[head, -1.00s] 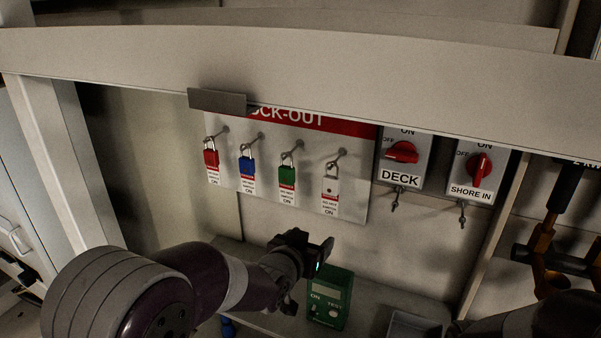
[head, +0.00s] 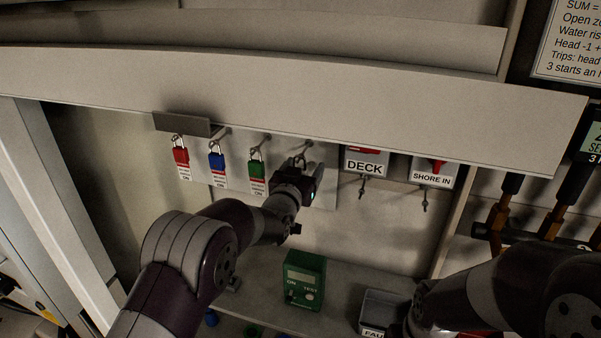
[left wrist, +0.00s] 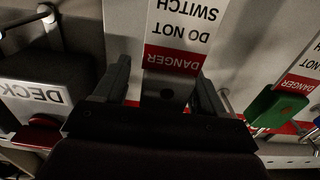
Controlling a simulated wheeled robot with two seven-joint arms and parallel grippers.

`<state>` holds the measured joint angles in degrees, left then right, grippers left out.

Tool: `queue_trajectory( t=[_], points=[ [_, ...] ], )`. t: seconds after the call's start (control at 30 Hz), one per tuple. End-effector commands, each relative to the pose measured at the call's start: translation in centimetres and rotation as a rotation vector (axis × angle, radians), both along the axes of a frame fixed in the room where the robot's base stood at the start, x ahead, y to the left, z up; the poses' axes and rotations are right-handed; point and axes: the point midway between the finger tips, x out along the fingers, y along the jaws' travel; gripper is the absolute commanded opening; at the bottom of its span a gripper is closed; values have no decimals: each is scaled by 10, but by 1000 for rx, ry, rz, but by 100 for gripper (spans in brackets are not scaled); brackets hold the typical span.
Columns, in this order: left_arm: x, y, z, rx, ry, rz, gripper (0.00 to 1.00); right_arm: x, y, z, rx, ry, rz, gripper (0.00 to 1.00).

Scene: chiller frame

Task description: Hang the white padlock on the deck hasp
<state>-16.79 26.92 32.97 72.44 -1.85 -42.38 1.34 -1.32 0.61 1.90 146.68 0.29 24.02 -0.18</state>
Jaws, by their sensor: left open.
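The white padlock hangs on the lock-out board behind my left gripper, which hides most of it in the head view. In the left wrist view the padlock body (left wrist: 166,90) and its red-and-white danger tag (left wrist: 178,58) show between the two spread fingers. My left gripper (head: 304,180) is open around the padlock, and it also shows in the left wrist view (left wrist: 163,88). I cannot tell whether the fingers touch it. The deck hasp (head: 363,187) hangs empty below the DECK switch (head: 365,163), right of my left gripper. My right arm's end (head: 415,312) is low at the right, its jaws unclear.
Red (head: 181,155), blue (head: 217,162) and green (head: 256,169) padlocks hang left of my gripper. The SHORE IN switch (head: 433,176) has its own hasp. A green tester (head: 304,280) and a grey bin (head: 376,310) stand on the shelf below. A wide beam (head: 300,95) crosses above.

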Motion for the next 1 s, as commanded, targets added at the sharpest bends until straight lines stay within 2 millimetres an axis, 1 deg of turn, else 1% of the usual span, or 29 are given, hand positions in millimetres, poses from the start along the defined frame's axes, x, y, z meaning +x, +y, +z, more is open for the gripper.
queue_trajectory(
  t=[0.13, 0.17, 0.2, 0.27, 0.3, 0.33, 0.63, 0.77, 0.87, 0.97, 1.0],
  points=[
    [0, 0, -1, 0, 0, 0, 70, 0, 0, -1, 0, 0, 0, 43],
    [0, 0, -1, 0, 0, 1, 64, 0, 0, -1, 0, 1, 0, 43],
    [0, 0, -1, 0, 0, 1, 51, 0, 0, -1, 0, 1, 0, 43],
    [0, 0, -1, 0, 0, 0, 31, 0, 0, -1, 0, 0, 0, 43],
    [0, 0, -1, 0, 0, 0, 18, 0, 0, -1, 0, 0, 0, 43],
    [0, 0, -1, 0, 0, 0, 8, 0, 0, -1, 0, 0, 0, 43],
    [0, 0, 2, -1, -3, 1, 8, 0, 0, -3, 0, 0, 0, 43],
    [0, 0, 12, -2, -5, 1, 8, 0, 0, -12, 0, 0, 0, 43],
    [-16, 6, 12, 0, -1, 1, 8, 0, 0, -19, 0, 0, 0, 43],
    [-41, 14, 11, -1, -3, 1, 8, 0, 0, -30, 0, 0, 0, 43],
    [-54, 18, 10, -1, -2, 1, 8, 0, 0, -36, 0, 0, 0, 43]
  ],
)
